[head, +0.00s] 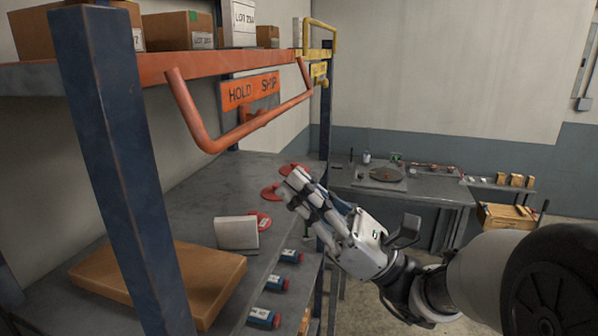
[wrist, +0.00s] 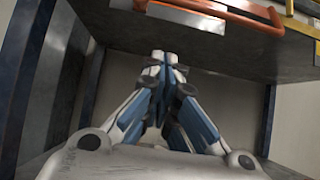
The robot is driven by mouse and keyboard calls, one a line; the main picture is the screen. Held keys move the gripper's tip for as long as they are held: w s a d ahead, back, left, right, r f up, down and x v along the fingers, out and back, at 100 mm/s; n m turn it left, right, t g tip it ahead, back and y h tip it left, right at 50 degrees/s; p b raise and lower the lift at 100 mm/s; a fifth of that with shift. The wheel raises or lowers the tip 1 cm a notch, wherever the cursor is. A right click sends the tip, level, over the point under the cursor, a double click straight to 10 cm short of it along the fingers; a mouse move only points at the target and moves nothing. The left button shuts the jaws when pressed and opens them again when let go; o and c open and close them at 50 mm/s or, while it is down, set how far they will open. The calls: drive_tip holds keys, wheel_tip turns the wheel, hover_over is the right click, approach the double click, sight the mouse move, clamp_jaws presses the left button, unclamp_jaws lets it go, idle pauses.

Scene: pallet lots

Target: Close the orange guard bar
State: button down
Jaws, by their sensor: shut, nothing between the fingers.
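The orange guard bar (head: 245,132) is a U-shaped bar that hangs in front of the orange upper shelf beam, its lower rail below the beam. It also shows at the top of the wrist view (wrist: 232,14). An orange sign reading HOLD and SHIP (head: 250,91) sits behind the bar. My gripper (head: 292,184) is shut and empty. It is below and to the right of the bar in the head view, above the lower shelf and apart from the bar. In the wrist view the closed fingertips (wrist: 163,62) point toward the space under the upper shelf.
A blue upright post (head: 125,180) stands at the near left. The lower shelf holds a flat cardboard box (head: 195,282), a grey stand (head: 236,233), red discs (head: 270,192) and several blue items (head: 263,318). A yellow bar (head: 322,26) stands further along. A workbench (head: 400,190) is behind.

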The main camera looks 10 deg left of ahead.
drive_tip(key=a+r, duration=0.3)
drive_tip(key=r, duration=0.4)
drive_tip(key=shift+a+r, duration=0.25)
drive_tip(key=shift+a, duration=0.05)
drive_tip(key=shift+w+p, duration=0.1)
drive_tip(key=shift+p, duration=0.25)
